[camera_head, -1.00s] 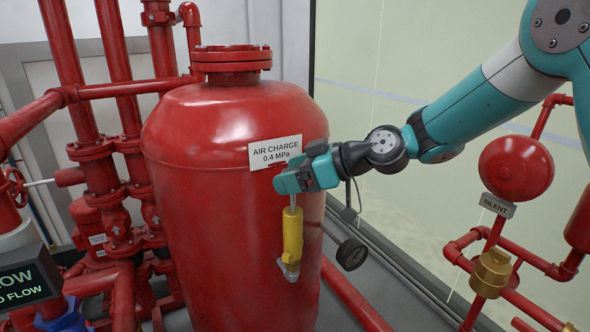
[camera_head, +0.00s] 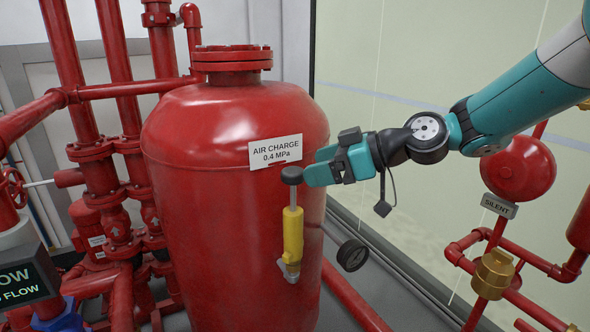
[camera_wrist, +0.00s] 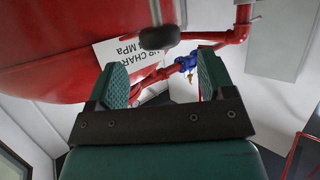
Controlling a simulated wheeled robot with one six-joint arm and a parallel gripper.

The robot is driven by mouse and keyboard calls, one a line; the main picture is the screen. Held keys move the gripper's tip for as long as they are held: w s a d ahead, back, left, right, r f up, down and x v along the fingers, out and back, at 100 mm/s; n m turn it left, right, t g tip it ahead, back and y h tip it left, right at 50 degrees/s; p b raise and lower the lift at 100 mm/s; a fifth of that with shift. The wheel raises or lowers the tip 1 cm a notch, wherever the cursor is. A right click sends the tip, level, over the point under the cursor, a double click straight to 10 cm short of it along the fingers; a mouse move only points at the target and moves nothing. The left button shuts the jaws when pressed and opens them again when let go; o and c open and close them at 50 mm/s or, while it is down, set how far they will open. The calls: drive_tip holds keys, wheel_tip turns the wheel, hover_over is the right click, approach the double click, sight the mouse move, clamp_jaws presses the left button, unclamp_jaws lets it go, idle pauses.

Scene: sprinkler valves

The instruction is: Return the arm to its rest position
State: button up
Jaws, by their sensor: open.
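My gripper (camera_head: 309,176) is in front of the right side of the red tank, to the right of the black knob (camera_head: 292,175) in the picture. The knob tops a thin rod on a yellow cylinder (camera_head: 293,233) fixed to the tank. In the wrist view the gripper's two green ridged fingers (camera_wrist: 163,80) are apart with nothing held between them. The dark knob (camera_wrist: 161,37) shows beyond the fingertips there. My arm reaches in from the right side of the head view.
The red tank (camera_head: 215,215) carries an "AIR CHARGE 0.4 MPa" label (camera_head: 276,151). Red pipes (camera_head: 120,85) stand at the left. A red bell (camera_head: 520,168) and a brass valve (camera_head: 492,273) are at the right.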

drive_tip(key=s+d+f+m+g+h, duration=0.1)
drive_tip(key=s+d+m+h, duration=0.1)
drive_tip(key=s, duration=0.7)
drive_tip(key=s+d+f+m+g+h, duration=0.1)
drive_tip(key=s+f+m+g+h, duration=0.1)
drive_tip(key=s, duration=0.7)
drive_tip(key=s+d+f+m+g+h+b, duration=0.1)
drive_tip(key=s+h, duration=0.3)
drive_tip(key=s, duration=0.6)
drive_tip(key=shift+d+f+m+g, duration=0.35)
drive_tip(key=shift+d+m+g, duration=0.15)
drive_tip(key=shift+d+m, duration=0.35)
